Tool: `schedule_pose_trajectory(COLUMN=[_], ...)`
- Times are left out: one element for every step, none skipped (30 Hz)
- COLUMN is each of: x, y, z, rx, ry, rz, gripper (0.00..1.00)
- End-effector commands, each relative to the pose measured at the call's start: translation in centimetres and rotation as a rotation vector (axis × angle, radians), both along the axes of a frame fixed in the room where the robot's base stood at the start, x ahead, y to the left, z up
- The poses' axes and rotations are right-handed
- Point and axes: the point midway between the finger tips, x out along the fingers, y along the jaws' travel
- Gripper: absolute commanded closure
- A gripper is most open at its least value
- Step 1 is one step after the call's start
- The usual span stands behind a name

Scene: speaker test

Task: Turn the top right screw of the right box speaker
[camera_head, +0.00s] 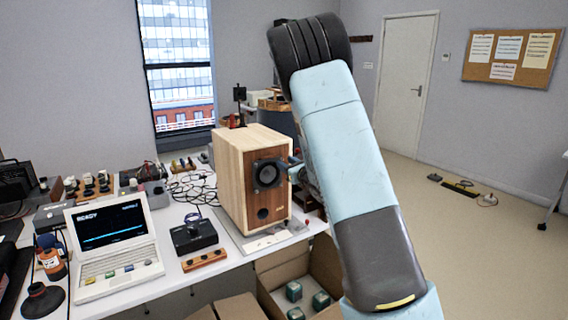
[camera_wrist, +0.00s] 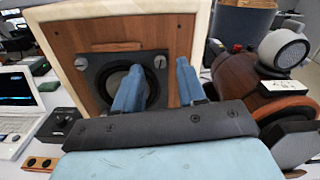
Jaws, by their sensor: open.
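A light wooden box speaker (camera_head: 240,165) stands on a grey mat on the table, with a brown front. Its front fills much of the wrist view (camera_wrist: 185,30). A dark square plate around a round driver (camera_head: 267,175) carries grey slotted screws. The top right screw (camera_wrist: 160,62) shows between my fingertips, and the top left screw (camera_wrist: 82,64) is left of them. My gripper (camera_wrist: 158,66) is open, its two blue fingers in front of the plate's right side. I cannot tell whether either finger touches. In the head view my arm hides most of the gripper.
A laptop (camera_head: 112,248) and a black box with a knob (camera_head: 194,236) stand left of the speaker. An open cardboard box (camera_head: 270,275) with green blocks is below the table edge. A brown rounded body with a pale ball (camera_wrist: 284,48) is close on the right in the wrist view.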

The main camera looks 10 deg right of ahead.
Motion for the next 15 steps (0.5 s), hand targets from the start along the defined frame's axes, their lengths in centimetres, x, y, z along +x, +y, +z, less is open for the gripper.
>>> schedule_pose_trajectory(x=[0.6, 0.9, 1.2, 1.4, 1.6, 1.8, 1.9, 1.9, 2.0, 2.0, 2.1, 2.1, 2.1, 2.0, 2.0], y=[0.2, 0.3, 0.4, 0.4, 0.5, 0.5, 0.6, 0.6, 0.6, 0.6, 0.6, 0.6, 0.6, 0.6, 0.6], z=[0.0, 0.0, 0.0, 0.0, 0.0, 0.0, 0.0, 0.0, 0.0, 0.0, 0.0, 0.0, 0.0, 0.0, 0.0], rx=[-0.001, -0.001, -0.001, -0.001, -0.001, -0.001, -0.001, -0.001, -0.001, -0.001, -0.001, 0.0, 0.0, 0.0, 0.0], ry=[0.0, 0.0, 0.0, 0.0, 0.0, 0.0, 0.0, 0.0, 0.0, 0.0, 0.0, 0.0, 0.0, 0.0, 0.0], rz=[0.0, 0.0, 0.0, 0.0, 0.0, 0.0, 0.0, 0.0, 0.0, 0.0, 0.0, -0.001, -0.001, -0.001, -0.001], gripper=[0.6, 0.6, 0.6, 0.6, 0.6, 0.6, 0.6, 0.6, 0.6, 0.6, 0.6, 0.6, 0.6, 0.6, 0.6])
